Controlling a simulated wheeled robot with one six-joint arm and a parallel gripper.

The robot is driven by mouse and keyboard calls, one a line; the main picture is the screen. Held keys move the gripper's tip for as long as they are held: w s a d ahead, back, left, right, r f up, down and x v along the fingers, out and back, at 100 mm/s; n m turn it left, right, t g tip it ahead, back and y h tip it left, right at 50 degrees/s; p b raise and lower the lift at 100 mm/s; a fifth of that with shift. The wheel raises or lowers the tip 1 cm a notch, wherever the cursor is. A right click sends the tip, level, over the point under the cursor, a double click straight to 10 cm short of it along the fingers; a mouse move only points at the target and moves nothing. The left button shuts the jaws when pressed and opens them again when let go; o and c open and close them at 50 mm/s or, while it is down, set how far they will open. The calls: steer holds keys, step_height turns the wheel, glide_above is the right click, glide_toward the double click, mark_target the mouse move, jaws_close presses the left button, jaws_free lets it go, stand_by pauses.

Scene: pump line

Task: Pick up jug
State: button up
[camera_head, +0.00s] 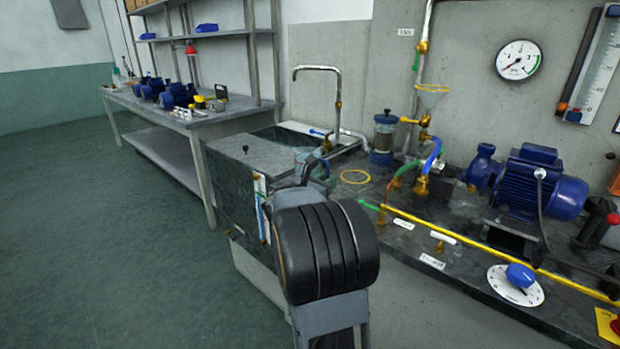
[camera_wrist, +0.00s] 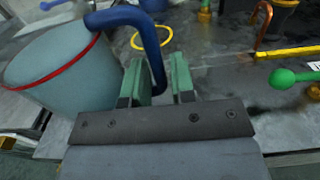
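The jug (camera_wrist: 60,72) is a translucent pale-blue vessel with a red line near its rim, at the left of the wrist view. Its dark blue handle (camera_wrist: 134,17) arches toward me and runs down between the fingers of my gripper (camera_wrist: 162,78). The green finger pads stand on either side of the handle's lower part, with a small gap showing on the right. The gripper looks open around the handle. In the head view, the jug (camera_head: 303,153) is a faint shape by the sink, and my arm hides most of the gripper.
A yellow ring (camera_head: 355,177) lies on the dark counter beyond the gripper. A yellow pipe (camera_head: 470,244) runs along the counter to the right. The tap (camera_head: 338,90) stands behind the jug. A blue pump (camera_head: 540,185) and a blue-capped canister (camera_head: 384,137) stand farther right.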

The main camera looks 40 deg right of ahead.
steer(key=shift+d, duration=0.3)
jaws_close()
steer(key=shift+r, duration=0.1)
